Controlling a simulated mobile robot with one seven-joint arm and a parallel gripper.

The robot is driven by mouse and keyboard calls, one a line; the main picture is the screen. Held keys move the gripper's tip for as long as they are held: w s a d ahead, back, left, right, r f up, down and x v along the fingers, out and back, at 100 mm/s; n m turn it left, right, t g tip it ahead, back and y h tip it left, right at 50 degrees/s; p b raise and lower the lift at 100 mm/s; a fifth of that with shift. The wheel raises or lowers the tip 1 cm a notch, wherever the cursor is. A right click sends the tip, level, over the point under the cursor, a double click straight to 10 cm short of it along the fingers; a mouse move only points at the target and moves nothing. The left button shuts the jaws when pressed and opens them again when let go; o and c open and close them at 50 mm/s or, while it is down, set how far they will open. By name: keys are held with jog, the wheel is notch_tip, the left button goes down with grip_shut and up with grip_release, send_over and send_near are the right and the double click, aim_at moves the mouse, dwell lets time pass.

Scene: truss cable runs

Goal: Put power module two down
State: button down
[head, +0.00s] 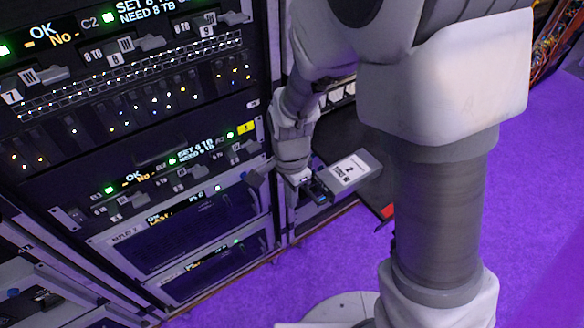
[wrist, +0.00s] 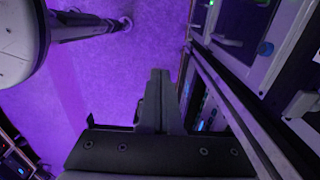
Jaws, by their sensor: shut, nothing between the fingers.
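Power module two (head: 350,170) is a grey box with a white label marked 2. In the head view it sits at a dark panel or shelf (head: 345,138) right of the rack; what bears it is not clear. My gripper (head: 316,193) is just left of the module and close to it; contact cannot be told. In the wrist view the fingers of my gripper (wrist: 159,75) are together, with nothing seen between them. The module does not show in the wrist view.
A tall rack (head: 150,140) with lit displays, handles and drives fills the left. Its edge runs close beside my gripper in the wrist view (wrist: 235,110). A small red part (head: 387,211) is near the dark panel's lower corner. Purple floor (head: 540,190) is open at right.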

jog(key=shift+w+d+f+b, duration=0.45)
jog(key=shift+w+d+f, duration=0.15)
jog(key=shift+d+f, duration=0.25)
jog(key=shift+w+d+f+b, duration=0.4)
jog(key=shift+w+d+f, duration=0.15)
jog(key=shift+d+f, duration=0.25)
jog(key=w+d, duration=0.4)
jog(key=d, duration=0.1)
jog(key=w+d+p, duration=0.1)
jog(key=w+d, duration=0.2)
jog(key=d, duration=0.3)
jog(key=w+d+p, duration=0.1)
jog(key=w+d, duration=0.3)
jog(key=d, duration=0.2)
jog(key=shift+w+d, duration=0.15)
jog(key=shift+w, duration=0.2)
jog(key=shift+s, duration=0.1)
